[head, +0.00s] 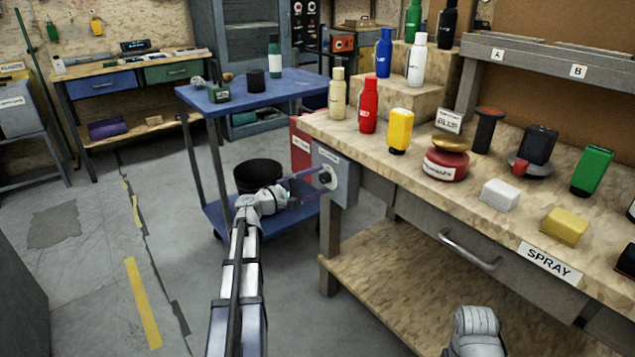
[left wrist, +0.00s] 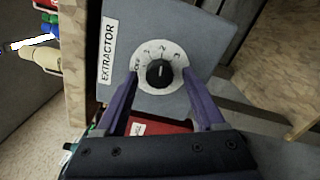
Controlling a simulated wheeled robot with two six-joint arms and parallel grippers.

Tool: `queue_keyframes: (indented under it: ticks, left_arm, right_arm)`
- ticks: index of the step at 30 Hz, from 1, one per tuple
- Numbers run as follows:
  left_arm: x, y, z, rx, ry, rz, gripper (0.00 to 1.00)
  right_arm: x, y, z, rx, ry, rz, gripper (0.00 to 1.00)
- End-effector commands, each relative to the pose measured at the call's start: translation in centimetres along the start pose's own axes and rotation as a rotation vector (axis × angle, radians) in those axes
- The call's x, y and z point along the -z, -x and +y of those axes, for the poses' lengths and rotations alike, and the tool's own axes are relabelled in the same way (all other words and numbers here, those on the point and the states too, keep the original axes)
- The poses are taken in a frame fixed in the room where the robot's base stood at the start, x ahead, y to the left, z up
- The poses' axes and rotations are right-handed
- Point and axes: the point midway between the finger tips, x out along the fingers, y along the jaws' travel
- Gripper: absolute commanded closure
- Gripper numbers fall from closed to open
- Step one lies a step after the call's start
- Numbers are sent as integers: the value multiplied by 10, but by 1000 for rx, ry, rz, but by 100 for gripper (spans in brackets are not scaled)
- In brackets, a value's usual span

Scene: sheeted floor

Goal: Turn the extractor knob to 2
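The extractor box (head: 350,182) is a grey panel on the left end of the workbench, labelled EXTRACTOR in the left wrist view (left wrist: 205,30). Its black knob (left wrist: 160,73) sits on a round white dial (left wrist: 152,50) with small marks. A short pale line on the knob points roughly up in that picture; the exact setting is hard to read. My left gripper (left wrist: 160,76) is open, its purple fingers on either side of the knob with gaps showing. In the head view the left gripper (head: 312,184) is at the dial. Only part of my right arm shows at the bottom.
The workbench (head: 410,180) holds bottles, a red tin (head: 446,166) and several small blocks. A drawer handle (head: 468,250) sticks out in front. A blue trolley (head: 300,84) with a black drum (head: 258,174) stands just behind my left arm. Floor on the left is clear.

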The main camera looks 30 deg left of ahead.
Motion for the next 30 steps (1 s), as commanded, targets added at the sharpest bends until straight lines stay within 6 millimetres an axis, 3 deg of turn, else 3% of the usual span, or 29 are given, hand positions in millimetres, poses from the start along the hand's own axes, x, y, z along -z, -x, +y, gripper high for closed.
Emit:
queue_keyframes:
  ticks: [8, 21, 30]
  left_arm:
    - [0, 3, 0, -1, 1, 1, 29]
    - [0, 67, 0, -1, 0, 2, 29]
    - [0, 78, 0, 0, 0, 0, 29]
  right_arm:
    - [0, 0, 0, 0, 0, 0, 50]
    - [0, 0, 0, 0, 0, 0, 50]
    - [0, 0, 0, 0, 0, 0, 50]
